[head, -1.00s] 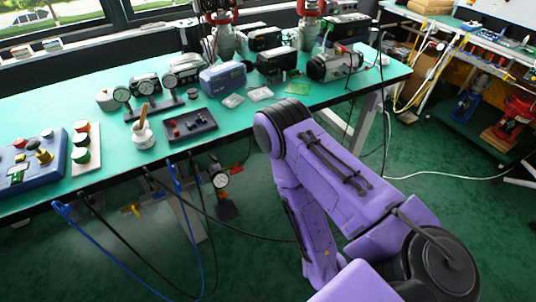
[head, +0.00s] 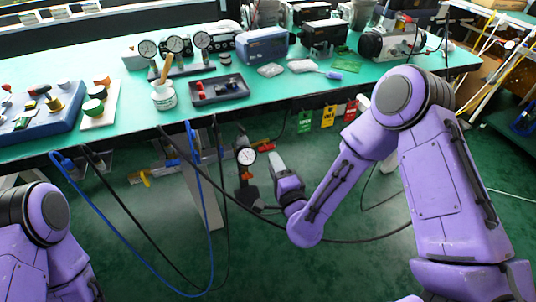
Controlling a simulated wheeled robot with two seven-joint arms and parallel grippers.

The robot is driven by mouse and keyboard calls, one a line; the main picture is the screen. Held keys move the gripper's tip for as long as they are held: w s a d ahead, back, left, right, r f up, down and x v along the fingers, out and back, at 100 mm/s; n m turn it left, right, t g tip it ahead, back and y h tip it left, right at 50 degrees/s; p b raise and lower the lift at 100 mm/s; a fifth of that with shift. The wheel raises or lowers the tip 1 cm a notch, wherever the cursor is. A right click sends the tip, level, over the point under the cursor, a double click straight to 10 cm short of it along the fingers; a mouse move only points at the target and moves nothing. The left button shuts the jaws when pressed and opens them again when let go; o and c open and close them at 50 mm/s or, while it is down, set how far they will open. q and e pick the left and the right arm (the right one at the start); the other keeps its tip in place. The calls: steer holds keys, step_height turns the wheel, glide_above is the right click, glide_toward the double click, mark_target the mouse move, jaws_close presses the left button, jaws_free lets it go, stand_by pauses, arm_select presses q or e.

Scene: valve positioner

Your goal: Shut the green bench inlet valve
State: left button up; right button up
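I cannot make out a clearly green valve handle. A round white gauge (head: 246,156) on a dark fitting hangs below the bench's front edge. A small red handle (head: 266,147) shows right of it, and a yellow-orange handle (head: 145,177) sits on piping further left. Green (head: 305,121), yellow (head: 328,116) and red (head: 350,110) tags hang along the bench edge. My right gripper (head: 277,162) is below the edge, just right of the gauge and apart from it in the picture. Its finger opening does not show clearly. My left arm enters at lower left; its gripper is out of view.
The green bench (head: 290,100) carries gauges, a black tray (head: 219,90), a white cup (head: 164,97), a blue box (head: 262,45) and a button panel (head: 35,113). Blue and black hoses (head: 209,225) loop down in front. The floor below is mostly clear.

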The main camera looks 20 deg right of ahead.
mark_target(267, 150)
steer(key=w, duration=0.5)
steer(key=shift+w+a+f, duration=0.1)
steer(key=shift+w, duration=0.25)
jaws_close()
